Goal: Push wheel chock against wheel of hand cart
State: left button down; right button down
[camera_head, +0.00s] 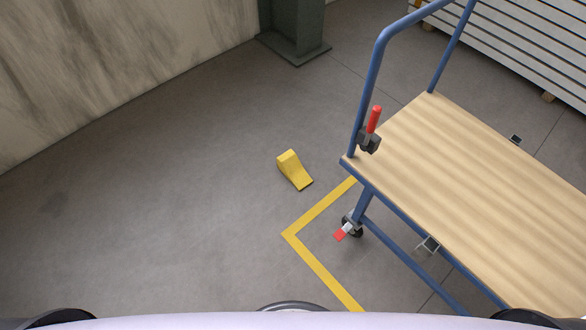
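A yellow wheel chock (294,170) lies on the grey floor near the middle of the head view, left of the hand cart and apart from it. The hand cart (475,175) has a wooden deck, a blue tube frame and a blue push handle. One caster wheel (352,224) with a red pedal shows under the cart's near left corner. The chock is up and to the left of this wheel, with a clear gap. The other wheels are hidden or hard to make out. Neither of my grippers is in view.
A yellow floor line (318,207) makes a corner between chock and wheel. A red-handled clamp (371,130) sits at the cart's handle post. A dark green column (293,35) and a stained wall (110,70) stand behind. Stacked panels (530,45) are upper right. The floor at left is clear.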

aim_at(288, 162)
jog(key=i+j+z, duration=0.5)
jog(key=i+j, duration=0.25)
jog(key=i, duration=0.2)
